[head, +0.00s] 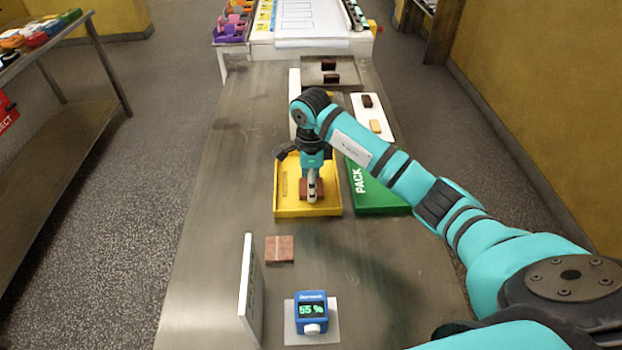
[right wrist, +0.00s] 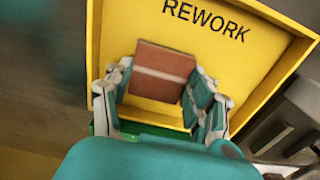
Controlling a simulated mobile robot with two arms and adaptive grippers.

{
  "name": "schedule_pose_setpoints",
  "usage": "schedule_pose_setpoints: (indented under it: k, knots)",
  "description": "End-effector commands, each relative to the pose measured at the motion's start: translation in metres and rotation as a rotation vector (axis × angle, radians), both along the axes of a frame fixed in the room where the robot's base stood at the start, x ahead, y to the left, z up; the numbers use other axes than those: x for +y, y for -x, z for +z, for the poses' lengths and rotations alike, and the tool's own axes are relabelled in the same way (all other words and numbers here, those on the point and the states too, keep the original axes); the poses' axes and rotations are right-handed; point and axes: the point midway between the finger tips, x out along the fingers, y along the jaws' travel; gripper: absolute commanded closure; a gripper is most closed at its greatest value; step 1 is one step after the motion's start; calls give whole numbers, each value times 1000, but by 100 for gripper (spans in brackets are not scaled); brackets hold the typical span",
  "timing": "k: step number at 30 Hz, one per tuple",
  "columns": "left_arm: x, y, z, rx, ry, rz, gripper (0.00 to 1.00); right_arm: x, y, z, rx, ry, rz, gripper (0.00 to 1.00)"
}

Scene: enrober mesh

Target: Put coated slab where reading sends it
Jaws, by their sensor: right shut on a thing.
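My right gripper (head: 311,190) is shut on a brown coated slab (head: 304,189), over the yellow tray (head: 308,210). In the right wrist view the slab (right wrist: 160,72) has a pale stripe across it and sits between the two fingers (right wrist: 162,98). That view shows REWORK on the yellow tray (right wrist: 255,60). I cannot tell whether the slab touches the tray floor. The green PACK tray (head: 385,203) is just right of the yellow one, partly behind my arm. A blue meter (head: 311,308) at the front reads 55 %. My left gripper is not in view.
A reddish-brown block (head: 280,249) lies on the steel table (head: 225,200) in front of the yellow tray. A white upright board (head: 247,290) stands left of the meter. Dark pieces lie on a tray (head: 345,68) and a white board (head: 388,122) behind. The table's left side is clear.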

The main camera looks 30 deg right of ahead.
Motion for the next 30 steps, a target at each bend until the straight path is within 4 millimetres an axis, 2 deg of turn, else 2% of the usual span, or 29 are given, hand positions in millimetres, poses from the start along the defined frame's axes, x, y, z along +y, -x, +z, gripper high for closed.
schedule_pose_setpoints:
  k: [10,11,15,24,27,30]
  knots:
    - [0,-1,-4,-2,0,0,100,0,-1,-5,-3,1,0,77]
    - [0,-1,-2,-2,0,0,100,0,0,-3,-2,0,0,40]
    - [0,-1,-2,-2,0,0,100,0,0,-3,-2,0,0,21]
    - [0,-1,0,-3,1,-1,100,0,0,-1,-2,0,0,20]
    - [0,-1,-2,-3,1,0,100,0,-1,5,-5,0,0,20]
    - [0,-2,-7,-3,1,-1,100,-1,-2,19,-8,2,-1,20]
